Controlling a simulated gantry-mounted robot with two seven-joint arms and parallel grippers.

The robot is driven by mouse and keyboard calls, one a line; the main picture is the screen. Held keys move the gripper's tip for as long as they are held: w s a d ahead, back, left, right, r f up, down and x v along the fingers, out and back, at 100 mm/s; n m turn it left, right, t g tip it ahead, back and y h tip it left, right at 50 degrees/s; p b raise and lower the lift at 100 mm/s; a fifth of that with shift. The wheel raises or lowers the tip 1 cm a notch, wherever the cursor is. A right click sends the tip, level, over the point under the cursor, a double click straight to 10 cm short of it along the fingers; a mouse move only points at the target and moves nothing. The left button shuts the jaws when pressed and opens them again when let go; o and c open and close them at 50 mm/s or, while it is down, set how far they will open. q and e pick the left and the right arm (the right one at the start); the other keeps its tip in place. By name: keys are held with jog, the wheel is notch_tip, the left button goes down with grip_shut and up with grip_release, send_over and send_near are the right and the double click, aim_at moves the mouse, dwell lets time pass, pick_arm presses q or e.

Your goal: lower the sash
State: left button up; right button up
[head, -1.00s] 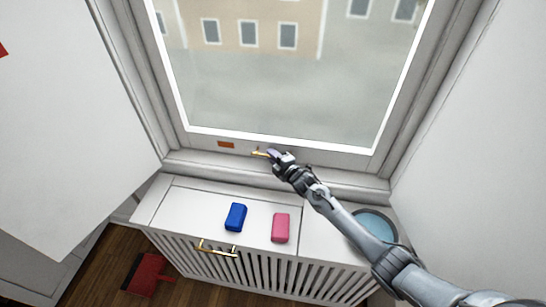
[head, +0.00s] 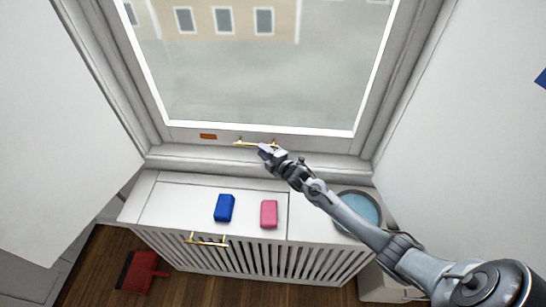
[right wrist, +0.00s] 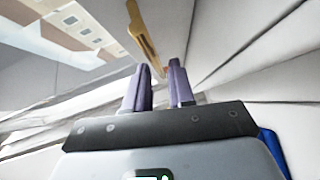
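The window sash (head: 300,140) has a white bottom rail just above the sill (head: 330,164); I cannot tell whether a gap lies beneath it. A brass handle (head: 243,142) is on the rail and also shows in the right wrist view (right wrist: 143,35). My right gripper (head: 265,151) is at the handle's lower right, just in front of it. In the right wrist view its two purple fingers (right wrist: 159,75) stand apart with nothing between them, and the handle is beyond their tips. My left gripper is not in view.
A blue block (head: 224,208) and a pink block (head: 269,214) lie on the white slatted cabinet (head: 165,205). A round blue-grey dish (head: 358,209) is at its right, under my arm. A red dustpan (head: 138,272) lies on the floor. An orange label (head: 208,136) is on the rail.

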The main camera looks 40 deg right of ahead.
jog(key=s, duration=0.4)
jog(key=s+r, duration=0.1)
jog(key=s, duration=0.1)
jog(key=shift+a+p, duration=0.15)
jog(key=shift+p, duration=0.25)
